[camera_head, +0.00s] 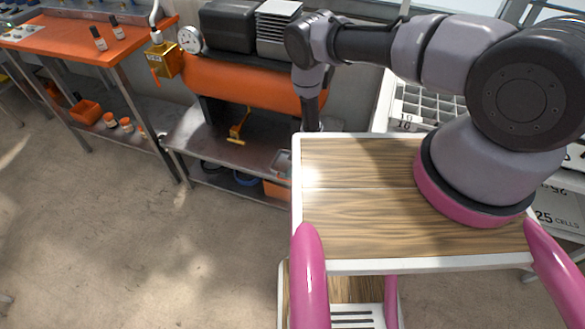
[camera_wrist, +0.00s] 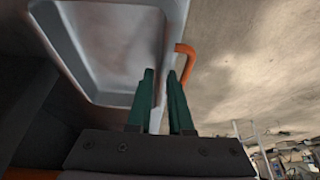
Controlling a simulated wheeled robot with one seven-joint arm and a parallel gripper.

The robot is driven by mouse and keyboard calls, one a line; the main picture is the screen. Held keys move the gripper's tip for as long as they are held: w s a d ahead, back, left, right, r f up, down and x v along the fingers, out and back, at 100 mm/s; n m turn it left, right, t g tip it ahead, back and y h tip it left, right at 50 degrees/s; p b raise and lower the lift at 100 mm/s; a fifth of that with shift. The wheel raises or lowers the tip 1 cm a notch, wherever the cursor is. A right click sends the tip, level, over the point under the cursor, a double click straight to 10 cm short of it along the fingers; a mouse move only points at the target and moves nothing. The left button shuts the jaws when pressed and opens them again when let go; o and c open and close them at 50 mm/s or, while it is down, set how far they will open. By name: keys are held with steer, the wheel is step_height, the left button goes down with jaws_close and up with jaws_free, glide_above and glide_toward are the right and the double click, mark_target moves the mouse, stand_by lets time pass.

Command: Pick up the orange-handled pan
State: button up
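The pan (camera_wrist: 110,45) shows in the wrist view as a shallow grey rectangular dish with a pale rim. Its orange handle (camera_wrist: 185,62) bends out from the right side of the rim. My gripper (camera_wrist: 161,72) has two green fingers standing apart, with a gap between them. The fingers overlap the pan's right rim in the picture, and the handle lies just right of the right fingertip, not between the fingers. I cannot tell whether the fingers touch the rim.
A wood-topped cart (camera_head: 355,235) stands close in front, under my arm. Behind it is a steel shelf (camera_head: 215,140) below an orange tank (camera_head: 240,85). An orange bench (camera_head: 70,38) stands at left. White cell trays (camera_head: 430,105) are at right. The floor at left is clear.

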steer(key=shift+f, duration=0.2)
jaws_close()
stand_by(1.3)
